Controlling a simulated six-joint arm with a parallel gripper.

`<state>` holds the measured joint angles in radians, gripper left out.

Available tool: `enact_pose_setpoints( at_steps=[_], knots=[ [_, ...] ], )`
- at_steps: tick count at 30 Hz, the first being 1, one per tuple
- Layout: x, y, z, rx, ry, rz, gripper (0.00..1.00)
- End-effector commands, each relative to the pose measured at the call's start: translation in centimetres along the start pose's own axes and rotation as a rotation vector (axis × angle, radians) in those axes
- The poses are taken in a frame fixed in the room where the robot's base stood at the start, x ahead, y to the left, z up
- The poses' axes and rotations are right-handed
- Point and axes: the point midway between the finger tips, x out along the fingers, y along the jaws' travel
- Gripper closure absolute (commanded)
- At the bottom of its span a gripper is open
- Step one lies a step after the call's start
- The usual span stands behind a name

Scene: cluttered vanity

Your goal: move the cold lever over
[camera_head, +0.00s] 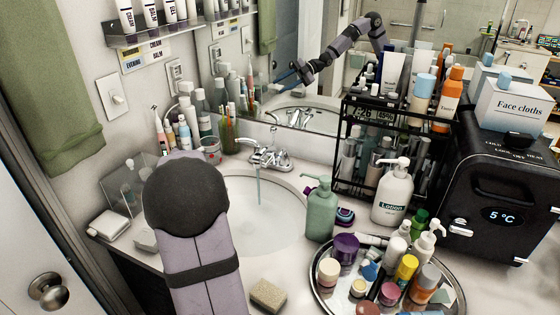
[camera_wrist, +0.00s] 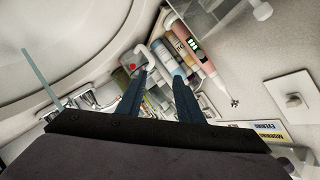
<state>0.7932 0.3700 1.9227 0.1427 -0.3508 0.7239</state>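The chrome faucet (camera_head: 267,156) stands at the back rim of the sink (camera_head: 245,205), with a lever on each side of its spout. Water runs from the spout into the basin. No hot or cold mark is readable on the levers. In the wrist view the faucet (camera_wrist: 74,98) is at the left, partly hidden by my gripper's body. My gripper (camera_wrist: 159,76) is open and empty, its two dark blue fingers apart and pointing toward the bottles left of the sink. In the head view my arm hides it; its reflection shows in the mirror.
Bottles, an electric toothbrush (camera_wrist: 198,50) and a cup (camera_head: 211,149) crowd the counter left of the faucet. A green pump bottle (camera_head: 320,209) and a black rack (camera_head: 350,190) stand to the right. A black cooler (camera_head: 490,190) shows 5 °C. The space above the basin is free.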

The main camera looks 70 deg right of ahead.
Motion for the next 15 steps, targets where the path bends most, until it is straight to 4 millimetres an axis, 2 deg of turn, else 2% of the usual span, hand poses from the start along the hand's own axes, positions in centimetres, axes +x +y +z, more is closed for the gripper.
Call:
enact_pose_setpoints(
  at_steps=[1,5,9,12,15],
  knots=[
    [0.5,2.8,-0.8,0.049,0.073,0.005,0.67],
    [-0.3,8.5,-4.2,0.164,0.286,0.019,0.67],
    [-2.5,13.9,-7.2,0.234,0.488,0.052,0.67],
    [-4.2,16.6,-8.6,0.254,0.596,0.075,0.67],
    [-5.5,18.3,-9.5,0.262,0.669,0.091,0.67]
  ],
)
